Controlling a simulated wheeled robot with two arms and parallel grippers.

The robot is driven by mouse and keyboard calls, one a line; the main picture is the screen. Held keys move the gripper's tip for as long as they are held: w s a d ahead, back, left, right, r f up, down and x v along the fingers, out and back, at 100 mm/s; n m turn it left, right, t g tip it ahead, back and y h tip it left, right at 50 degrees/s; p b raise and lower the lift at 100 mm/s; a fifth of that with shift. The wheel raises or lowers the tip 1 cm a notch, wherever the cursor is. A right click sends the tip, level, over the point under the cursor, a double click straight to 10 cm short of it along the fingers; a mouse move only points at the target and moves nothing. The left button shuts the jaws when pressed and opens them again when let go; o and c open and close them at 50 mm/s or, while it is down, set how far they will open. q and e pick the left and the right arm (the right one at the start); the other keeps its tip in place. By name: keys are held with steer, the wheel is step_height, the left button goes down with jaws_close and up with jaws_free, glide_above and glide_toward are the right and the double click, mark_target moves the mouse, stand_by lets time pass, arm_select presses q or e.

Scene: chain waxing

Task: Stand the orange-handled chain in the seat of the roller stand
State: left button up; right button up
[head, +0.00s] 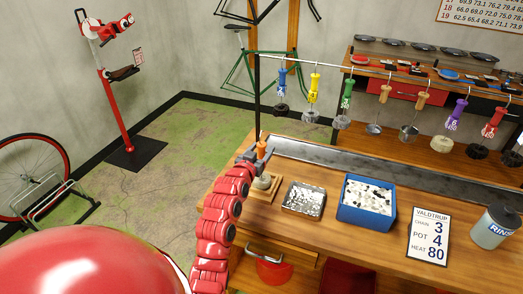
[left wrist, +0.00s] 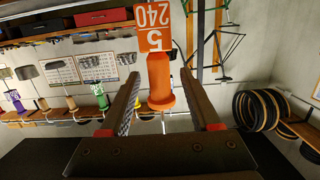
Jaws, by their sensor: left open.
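The orange handle of the chain (head: 262,148) shows at the left end of the bench. In the left wrist view the orange handle (left wrist: 160,88) carries a tag reading 5 and 240. My left gripper (head: 257,152) is at the handle. In the left wrist view its fingers (left wrist: 161,100) are open, one on each side of the handle, with gaps showing. Below the gripper, a pale round piece (head: 262,182) sits on a small wooden base (head: 262,192), which looks like the roller stand. The gripper partly covers this spot, so I cannot tell how the chain is seated. My right gripper is not in view.
To the right stand a metal tray (head: 304,200), a blue bin of pale pellets (head: 366,202), a card (head: 429,235) and a bottle (head: 494,228). A rail (head: 410,76) with several hanging coloured-handled chains runs behind. Bare bench lies in front of the bin.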

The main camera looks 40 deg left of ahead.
arm_select(q)
steer(key=shift+s, duration=0.25)
steer(key=p+v, duration=0.4)
steer(key=v, duration=1.3)
steer(key=shift+d+p, duration=0.15)
steer(key=shift+p, duration=0.25)
